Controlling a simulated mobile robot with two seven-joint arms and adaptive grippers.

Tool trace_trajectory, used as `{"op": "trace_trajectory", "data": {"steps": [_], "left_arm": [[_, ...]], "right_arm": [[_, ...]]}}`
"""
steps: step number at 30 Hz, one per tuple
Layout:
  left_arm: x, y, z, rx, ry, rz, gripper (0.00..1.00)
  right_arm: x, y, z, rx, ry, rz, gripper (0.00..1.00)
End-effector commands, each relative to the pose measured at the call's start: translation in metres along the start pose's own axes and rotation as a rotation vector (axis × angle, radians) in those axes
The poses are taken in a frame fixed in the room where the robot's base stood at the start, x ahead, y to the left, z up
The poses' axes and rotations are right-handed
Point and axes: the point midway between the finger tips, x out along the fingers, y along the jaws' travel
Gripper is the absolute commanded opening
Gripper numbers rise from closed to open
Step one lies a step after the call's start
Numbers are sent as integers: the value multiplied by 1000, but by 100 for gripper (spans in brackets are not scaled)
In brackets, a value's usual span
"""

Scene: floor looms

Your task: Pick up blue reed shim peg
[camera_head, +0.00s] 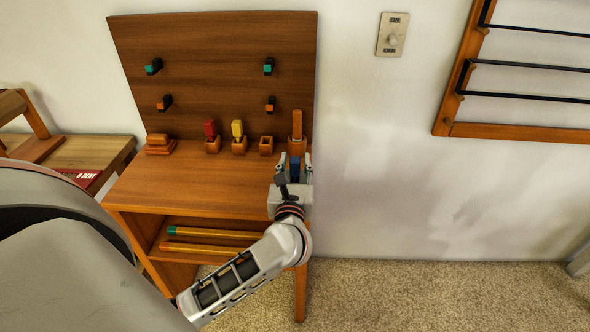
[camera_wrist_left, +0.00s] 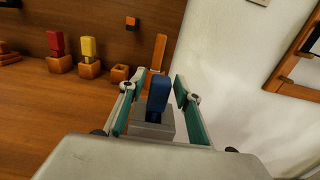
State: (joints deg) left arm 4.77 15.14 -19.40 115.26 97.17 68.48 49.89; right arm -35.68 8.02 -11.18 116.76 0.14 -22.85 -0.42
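The blue reed shim peg (camera_wrist_left: 159,92) stands between the fingers of my left gripper (camera_wrist_left: 155,98) in the left wrist view. The fingers are apart, with gaps on both sides of the peg. In the head view the blue peg (camera_head: 294,168) shows in part between the fingers of my left gripper (camera_head: 294,172), at the right end of the wooden table. My right gripper is in neither view.
A red peg (camera_head: 209,130) and a yellow peg (camera_head: 237,130) stand in small wooden holders, beside an empty holder (camera_head: 266,146). An upright wooden piece (camera_head: 297,126) stands behind my gripper. A pegboard (camera_head: 215,60) rises at the back. The tabletop (camera_head: 190,185) is clear at left.

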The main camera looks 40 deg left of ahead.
Motion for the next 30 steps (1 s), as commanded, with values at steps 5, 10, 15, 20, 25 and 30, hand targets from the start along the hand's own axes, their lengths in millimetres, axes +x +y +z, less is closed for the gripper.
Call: {"op": "trace_trajectory", "data": {"steps": [5, 10, 15, 20, 25, 30], "left_arm": [[0, 0, 0, 0, 0, 0, 0], [0, 0, 0, 0, 0, 0, 0], [0, 0, 6, -3, -2, 0, 0], [0, 0, 32, -6, -6, 0, 0], [0, 0, 78, -11, -9, 0, 0], [0, 0, 125, -9, -8, -1, 0]], "right_arm": [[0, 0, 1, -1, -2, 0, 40], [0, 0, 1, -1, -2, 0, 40], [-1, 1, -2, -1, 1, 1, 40], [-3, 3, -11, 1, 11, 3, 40], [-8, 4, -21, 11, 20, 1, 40], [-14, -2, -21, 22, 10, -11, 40]]}}
